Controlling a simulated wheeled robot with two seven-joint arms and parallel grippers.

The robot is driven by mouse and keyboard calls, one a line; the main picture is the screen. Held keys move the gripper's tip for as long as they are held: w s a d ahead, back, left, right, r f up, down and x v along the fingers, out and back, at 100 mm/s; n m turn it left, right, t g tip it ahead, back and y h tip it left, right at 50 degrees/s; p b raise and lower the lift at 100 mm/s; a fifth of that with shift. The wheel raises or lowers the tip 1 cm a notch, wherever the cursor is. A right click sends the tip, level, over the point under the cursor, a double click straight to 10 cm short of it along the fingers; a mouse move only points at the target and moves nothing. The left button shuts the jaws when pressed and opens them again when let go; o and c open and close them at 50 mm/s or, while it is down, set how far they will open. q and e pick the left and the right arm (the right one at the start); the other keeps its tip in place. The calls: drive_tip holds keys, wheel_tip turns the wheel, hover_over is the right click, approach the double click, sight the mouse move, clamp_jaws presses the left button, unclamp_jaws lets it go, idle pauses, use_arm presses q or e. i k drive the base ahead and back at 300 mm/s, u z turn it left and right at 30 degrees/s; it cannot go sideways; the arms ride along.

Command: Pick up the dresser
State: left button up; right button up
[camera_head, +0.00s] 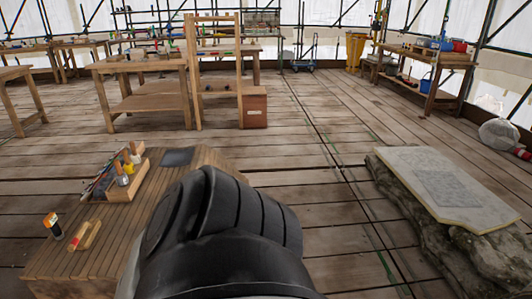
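Nothing in view can be made out for sure as the dresser. A wooden bench (160,215) at the lower left carries small tools. A wooden tool with a red mark (84,236) lies near its left front edge. Left of that stands a dark item with an orange and white top (53,225). A wooden tool holder (126,187) with several handled tools sits further back. A large black link of my own arm fills the lower middle and hides the bench's right part. Neither gripper shows.
A pale slab (450,187) lies on rough stone (495,258) at the right. Wooden tables (150,102), a tall wooden rack (216,75) and a box (254,106) stand at the back. The plank floor between bench and stone is clear.

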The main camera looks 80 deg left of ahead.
sight(84, 238)
drive_tip(key=u, duration=4.4)
drive_tip(key=i, duration=1.65)
